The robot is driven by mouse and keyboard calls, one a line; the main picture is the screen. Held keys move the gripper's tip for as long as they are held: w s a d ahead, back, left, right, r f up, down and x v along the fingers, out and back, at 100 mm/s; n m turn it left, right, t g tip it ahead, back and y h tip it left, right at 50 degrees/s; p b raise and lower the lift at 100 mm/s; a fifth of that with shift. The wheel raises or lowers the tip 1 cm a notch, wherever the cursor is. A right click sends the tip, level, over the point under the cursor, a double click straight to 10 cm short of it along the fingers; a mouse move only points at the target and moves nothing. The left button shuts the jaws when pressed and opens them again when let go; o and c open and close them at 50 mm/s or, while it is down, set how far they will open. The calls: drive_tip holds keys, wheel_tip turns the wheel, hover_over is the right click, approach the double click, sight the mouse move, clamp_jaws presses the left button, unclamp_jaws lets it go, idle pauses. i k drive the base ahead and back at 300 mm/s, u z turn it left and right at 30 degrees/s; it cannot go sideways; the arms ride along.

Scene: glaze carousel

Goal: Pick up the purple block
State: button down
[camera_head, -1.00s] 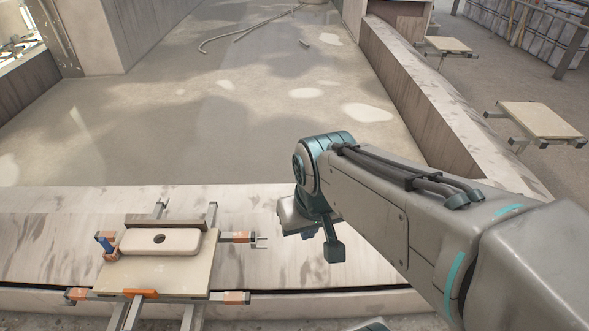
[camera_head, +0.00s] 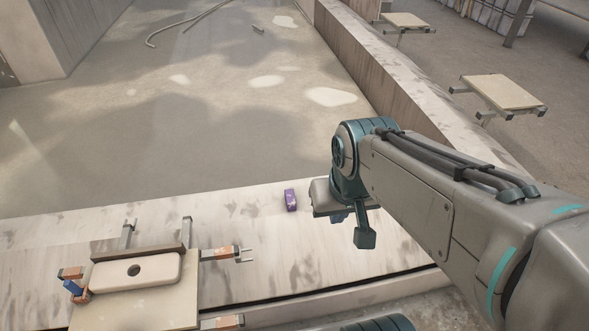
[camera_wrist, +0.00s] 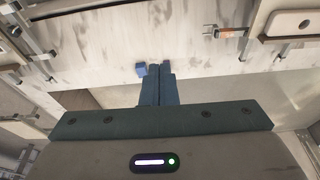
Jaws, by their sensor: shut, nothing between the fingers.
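The purple block (camera_head: 290,200) stands on the pale ledge in the head view, just left of my gripper and apart from it in that picture. My gripper (camera_wrist: 160,72) is shut and empty, its two fingers together in the wrist view. A small blue-violet block (camera_wrist: 141,69) shows just left of the fingertips there. A bluish patch (camera_wrist: 167,63) shows just beyond the fingertips, mostly hidden by them. I cannot tell which of these two is the purple block. In the head view, my arm hides most of the fingers.
A clamped board (camera_head: 190,306) with a pale holed slab (camera_head: 140,271) sits at lower left on the ledge, with metal clamps (camera_head: 220,253) sticking out. A low wall (camera_head: 400,80) runs at the right. The ledge between board and purple block is clear.

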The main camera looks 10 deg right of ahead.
sight(289, 194)
drive_tip(key=k, duration=1.25)
drive_tip(key=z, duration=0.7)
drive_tip(key=i, duration=1.1)
drive_tip(key=u, duration=0.5)
drive_tip(key=i, duration=0.6)
drive_tip(key=u, duration=0.6)
